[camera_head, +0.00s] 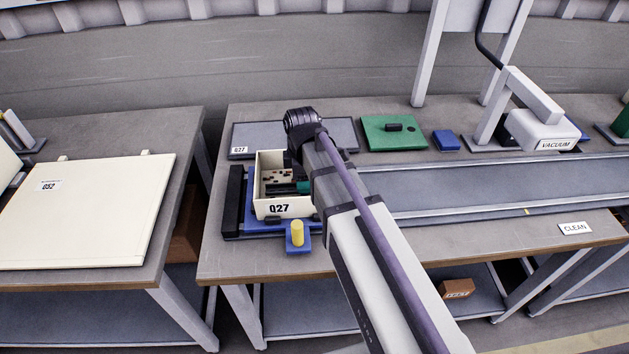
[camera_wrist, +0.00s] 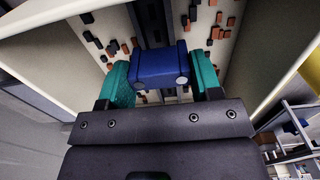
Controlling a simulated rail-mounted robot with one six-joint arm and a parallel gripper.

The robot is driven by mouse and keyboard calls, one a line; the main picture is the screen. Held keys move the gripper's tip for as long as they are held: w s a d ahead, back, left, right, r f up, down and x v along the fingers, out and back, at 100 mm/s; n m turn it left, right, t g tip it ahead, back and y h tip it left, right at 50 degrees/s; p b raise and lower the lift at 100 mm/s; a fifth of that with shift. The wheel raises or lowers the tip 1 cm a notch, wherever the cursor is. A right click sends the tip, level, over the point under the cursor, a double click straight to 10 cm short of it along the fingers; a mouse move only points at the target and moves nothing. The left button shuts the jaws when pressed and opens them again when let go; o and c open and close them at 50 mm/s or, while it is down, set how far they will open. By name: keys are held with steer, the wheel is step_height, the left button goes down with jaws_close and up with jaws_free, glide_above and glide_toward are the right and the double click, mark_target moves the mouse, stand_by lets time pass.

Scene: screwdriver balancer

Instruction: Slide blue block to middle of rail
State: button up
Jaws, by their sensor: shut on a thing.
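The blue block (camera_wrist: 160,67) sits between the two teal fingers of my gripper (camera_wrist: 160,82) in the wrist view. The fingers are shut on its sides. It lies over a dark strip, likely the rail (camera_wrist: 153,22), which runs up the cream floor of a box. In the head view my gripper (camera_head: 292,188) is inside the cream box (camera_head: 284,209) labelled 027, at the left of the workbench. The held block is hidden there. I cannot tell how far along the rail it is.
Small dark and orange pieces (camera_wrist: 216,33) dot the box floor. Box walls stand close around my gripper. A blue holder with a yellow peg (camera_head: 297,233) is in front. A green plate (camera_head: 394,133) and another blue block (camera_head: 445,140) lie behind; a grey conveyor (camera_head: 500,188) runs right.

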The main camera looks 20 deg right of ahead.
steer(key=shift+w+a, duration=0.2)
steer(key=shift+a, duration=0.9)
stand_by(2.1)
stand_by(0.4)
steer(key=o, duration=1)
steer(key=shift+d+r, duration=0.1)
steer(key=shift+r, duration=0.05)
steer(key=shift+r+p, duration=0.85)
steer(key=shift+p, duration=0.15)
steer(key=shift+r, duration=0.1)
steer(key=r+p, duration=0.4)
steer(key=p, duration=0.1)
steer(key=shift+s+d+r, duration=0.1)
steer(key=shift+d+r, duration=0.25)
steer(key=shift+r, duration=0.05)
